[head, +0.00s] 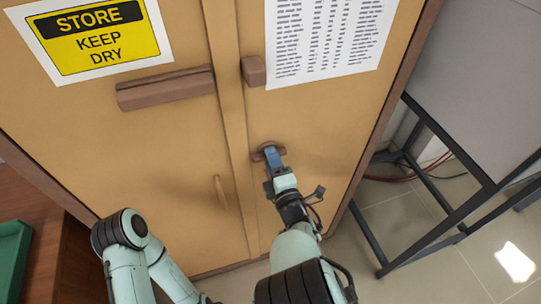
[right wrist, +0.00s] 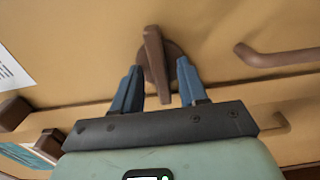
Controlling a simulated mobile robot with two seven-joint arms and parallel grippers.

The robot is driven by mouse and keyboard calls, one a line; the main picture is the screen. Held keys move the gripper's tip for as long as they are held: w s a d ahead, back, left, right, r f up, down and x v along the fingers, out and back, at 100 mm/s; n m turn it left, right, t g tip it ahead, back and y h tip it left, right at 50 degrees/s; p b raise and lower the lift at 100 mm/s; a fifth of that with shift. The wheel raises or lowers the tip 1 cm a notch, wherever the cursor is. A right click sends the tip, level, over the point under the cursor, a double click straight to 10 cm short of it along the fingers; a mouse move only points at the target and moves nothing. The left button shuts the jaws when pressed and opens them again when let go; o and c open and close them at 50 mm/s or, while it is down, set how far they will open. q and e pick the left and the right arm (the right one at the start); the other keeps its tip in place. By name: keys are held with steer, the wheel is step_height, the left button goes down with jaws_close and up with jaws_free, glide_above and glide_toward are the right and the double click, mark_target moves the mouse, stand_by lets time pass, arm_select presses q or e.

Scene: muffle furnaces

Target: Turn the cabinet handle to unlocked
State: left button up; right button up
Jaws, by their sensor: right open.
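The cabinet handle shows best in the right wrist view (right wrist: 154,55): a dark brown lever on a round base plate, lying roughly along the gripper's pointing direction. In the head view the handle (head: 268,147) is on the right cabinet door, partly covered by my gripper. My right gripper (head: 273,158) is open, its blue fingers at the handle. In the right wrist view the gripper (right wrist: 159,84) has one finger on each side of the lever's near end, with visible gaps. My left arm shows at lower left, but its gripper is not in view.
The tan cabinet (head: 120,130) bears a yellow sign (head: 97,36) and a printed sheet (head: 325,35). Brown bars (head: 165,88) and a small pull (head: 220,192) stick out from the doors. A dark-framed table (head: 440,125) stands right. A green tray (head: 12,260) is at left.

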arm_select(q)
steer(key=shift+s, duration=0.1)
arm_select(e)
steer(key=shift+s, duration=0.1)
jaws_close()
arm_select(q)
steer(key=shift+f, duration=0.1)
arm_select(e)
steer(key=shift+m, duration=0.3)
arm_select(q)
step_height(320, 180, down, 10)
steer(key=w+t+b, duration=0.1)
steer(key=w+b, duration=0.1)
steer(key=b, duration=0.9)
steer(key=shift+a, duration=0.2)
arm_select(e)
steer(key=shift+r+m, duration=0.15)
steer(key=shift+m, duration=8.65)
arm_select(q)
steer(key=shift+w, duration=0.1)
arm_select(e)
jaws_free()
